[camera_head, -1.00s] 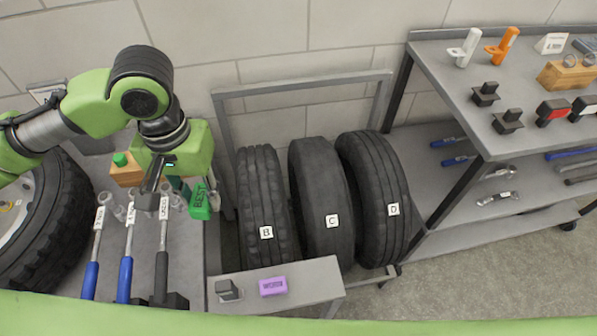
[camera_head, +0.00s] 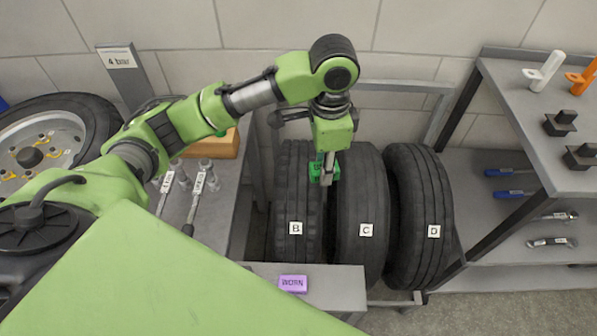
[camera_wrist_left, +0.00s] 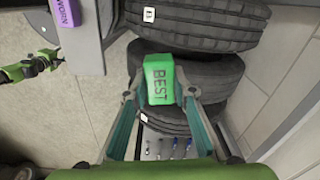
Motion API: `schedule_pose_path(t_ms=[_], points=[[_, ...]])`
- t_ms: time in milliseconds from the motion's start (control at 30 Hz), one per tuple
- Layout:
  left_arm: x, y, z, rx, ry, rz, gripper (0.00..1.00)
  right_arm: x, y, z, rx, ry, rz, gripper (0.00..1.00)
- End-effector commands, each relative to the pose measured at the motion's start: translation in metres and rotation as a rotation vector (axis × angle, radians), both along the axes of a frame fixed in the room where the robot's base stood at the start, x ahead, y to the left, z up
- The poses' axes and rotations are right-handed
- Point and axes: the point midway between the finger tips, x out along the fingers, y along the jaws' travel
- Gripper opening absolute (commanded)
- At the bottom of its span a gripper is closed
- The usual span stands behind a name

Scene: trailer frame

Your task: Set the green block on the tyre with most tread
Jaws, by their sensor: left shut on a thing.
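My left gripper (camera_head: 327,172) is shut on the green block (camera_wrist_left: 159,80) marked BEST, held upright between the fingers. In the head view the green block (camera_head: 317,168) is near the tops of tyre B (camera_head: 299,190) and tyre C (camera_head: 360,200); contact cannot be told. Tyre D (camera_head: 419,210) stands to their right. B shows chunky grooved tread, C looks nearly smooth, D has fine grooves. In the left wrist view the block overlaps the middle tyre. A small green and dark arm end (camera_wrist_left: 38,64) at its left edge looks like my right arm; its jaws are unclear.
A purple block (camera_head: 293,284) marked WORN lies on the small bench (camera_head: 335,285) before the tyres. A metal frame (camera_head: 440,115) stands behind. A tool shelf (camera_head: 530,85) is at right. A wheel (camera_head: 95,115) and tool bench (camera_head: 225,195) are at left.

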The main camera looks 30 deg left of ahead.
Motion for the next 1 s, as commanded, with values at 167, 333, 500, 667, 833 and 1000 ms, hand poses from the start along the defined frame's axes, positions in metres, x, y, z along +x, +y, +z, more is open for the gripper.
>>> schedule_pose_path(t_ms=[167, 333, 500, 667, 833, 1000], points=[[0.007, -0.003, -0.016, 0.002, 0.014, -0.125, 0.03, 0.000, 0.000, -0.007, 0.000, 0.000, 0.000, 0.40], [0.012, 0.001, -0.022, 0.006, 0.020, -0.170, 0.03, 0.000, -0.001, -0.008, -0.001, 0.001, 0.000, 0.40], [0.031, 0.028, -0.037, 0.008, 0.022, -0.168, 0.03, 0.000, -0.003, -0.007, -0.004, 0.001, 0.000, 0.40], [0.054, 0.060, -0.054, 0.007, 0.022, -0.168, 0.03, -0.001, -0.006, -0.007, -0.007, 0.002, 0.000, 0.40], [0.073, 0.087, -0.084, 0.007, 0.023, -0.171, 0.03, -0.001, -0.006, -0.008, -0.007, 0.003, 0.000, 0.40], [0.085, 0.102, -0.107, 0.005, 0.021, -0.173, 0.03, -0.002, -0.006, -0.009, -0.007, 0.004, -0.001, 0.40]])
